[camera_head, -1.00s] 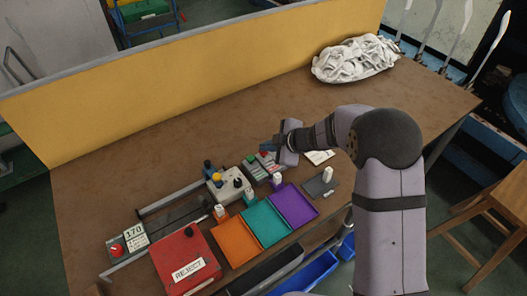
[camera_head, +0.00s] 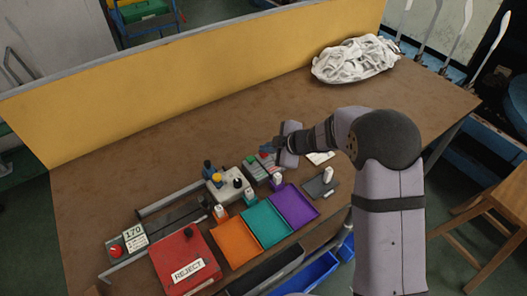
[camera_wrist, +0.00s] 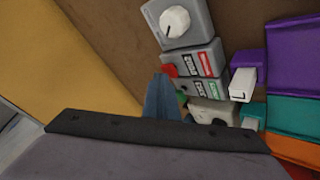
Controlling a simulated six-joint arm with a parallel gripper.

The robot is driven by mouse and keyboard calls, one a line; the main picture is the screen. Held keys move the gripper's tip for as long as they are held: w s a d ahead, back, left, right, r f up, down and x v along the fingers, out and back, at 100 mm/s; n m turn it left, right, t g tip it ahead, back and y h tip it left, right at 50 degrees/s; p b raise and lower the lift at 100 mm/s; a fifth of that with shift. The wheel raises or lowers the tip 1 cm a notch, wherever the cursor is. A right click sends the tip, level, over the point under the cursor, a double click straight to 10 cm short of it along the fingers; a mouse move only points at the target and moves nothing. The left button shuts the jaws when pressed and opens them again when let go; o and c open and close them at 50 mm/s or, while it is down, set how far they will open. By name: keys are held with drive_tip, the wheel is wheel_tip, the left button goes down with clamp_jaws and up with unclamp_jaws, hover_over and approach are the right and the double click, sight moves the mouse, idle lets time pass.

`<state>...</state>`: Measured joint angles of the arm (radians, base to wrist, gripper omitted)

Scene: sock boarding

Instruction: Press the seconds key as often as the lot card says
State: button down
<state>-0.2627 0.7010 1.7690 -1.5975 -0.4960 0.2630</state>
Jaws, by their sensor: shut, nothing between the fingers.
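Two small grey counter boxes stand side by side at the middle of the bench: one with a green key (camera_head: 250,159), one with a red key. In the wrist view the box with the red label (camera_wrist: 195,65) has its red key (camera_wrist: 170,71) beside my fingers, and the box with the green label (camera_wrist: 211,87) is next to it. My gripper (camera_head: 267,150) is shut and empty, its blue fingertips (camera_wrist: 160,84) by these boxes; I cannot tell whether they touch a key. A white card (camera_head: 320,157) lies partly behind my arm, its writing unreadable.
A grey box with a white knob (camera_wrist: 175,20) adjoins the counters. Orange (camera_head: 234,246), teal (camera_head: 268,222) and purple (camera_head: 294,201) trays lie in front. A red REJECT box (camera_head: 180,250) and a 170 sign (camera_head: 133,233) stand left.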

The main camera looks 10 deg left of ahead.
drive_tip(key=shift+r+p, duration=1.05)
drive_tip(key=shift+p, duration=0.25)
drive_tip(key=shift+r, duration=0.1)
wheel_tip(320, 180, up, 5)
drive_tip(key=p, duration=0.5)
drive_tip(key=shift+p, duration=0.35)
